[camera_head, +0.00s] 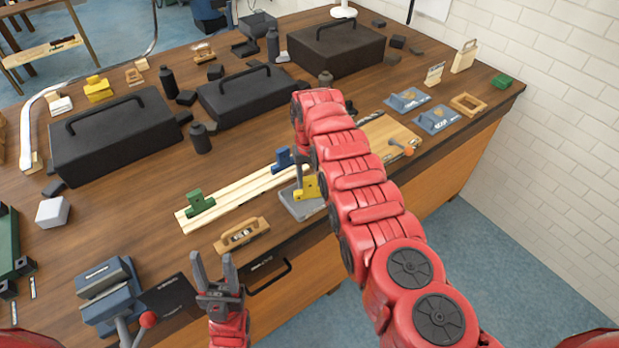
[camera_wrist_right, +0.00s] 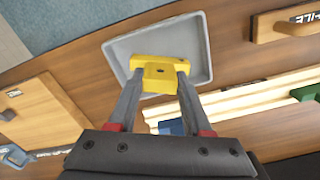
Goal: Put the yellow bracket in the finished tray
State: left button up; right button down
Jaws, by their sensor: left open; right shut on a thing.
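The yellow bracket (camera_head: 310,190) is held by my right gripper (camera_head: 303,177), which is shut on it. In the right wrist view the yellow bracket (camera_wrist_right: 158,64) sits between the fingertips of my right gripper (camera_wrist_right: 159,75). A light grey tray (camera_head: 293,206) is directly under or behind the bracket; the tray (camera_wrist_right: 199,42) also shows around it in the wrist view. I cannot tell whether the bracket touches the tray floor. No label shows on the tray. My left gripper (camera_head: 215,268) is open and empty by the table's front edge.
A pale wooden rail (camera_head: 235,198) beside the tray carries a green bracket (camera_head: 200,203) and a blue bracket (camera_head: 283,159). A blue vise (camera_head: 107,292) stands front left. Black toolboxes (camera_head: 115,135) fill the back.

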jog(key=shift+f, duration=0.1)
jog(key=shift+c, duration=1.7)
grip_release()
notch_tip(320, 180, up, 9)
jog(key=b, duration=0.3)
jog(key=shift+f, duration=0.1)
jog(key=shift+r, duration=1.75)
